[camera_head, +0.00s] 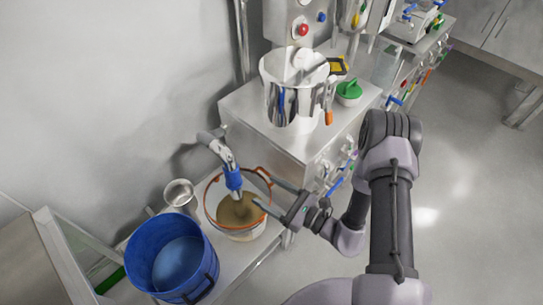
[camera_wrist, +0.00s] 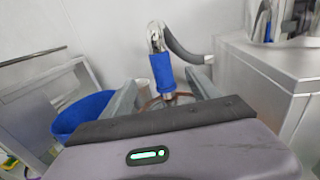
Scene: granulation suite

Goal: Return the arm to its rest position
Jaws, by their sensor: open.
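My gripper (camera_head: 272,192) is open at the end of my arm, which reaches in from the lower right of the head view. Its fingers reach over the right side of an orange-rimmed container (camera_head: 212,207) with brownish contents. A metal spout with a blue sleeve (camera_head: 233,180) points down into that container. In the wrist view the blue sleeve (camera_wrist: 162,73) shows between my two fingers (camera_wrist: 165,92), farther off. I cannot tell whether a finger touches the container's rim. The lower part of the container is hidden in the wrist view.
A blue bucket (camera_head: 172,257) stands left of the container, with a small metal cup (camera_head: 180,193) behind it. A steel cabinet (camera_head: 262,128) with a metal bowl (camera_head: 294,75) and a green-topped item (camera_head: 348,92) stands behind. The floor (camera_head: 460,200) at right is clear.

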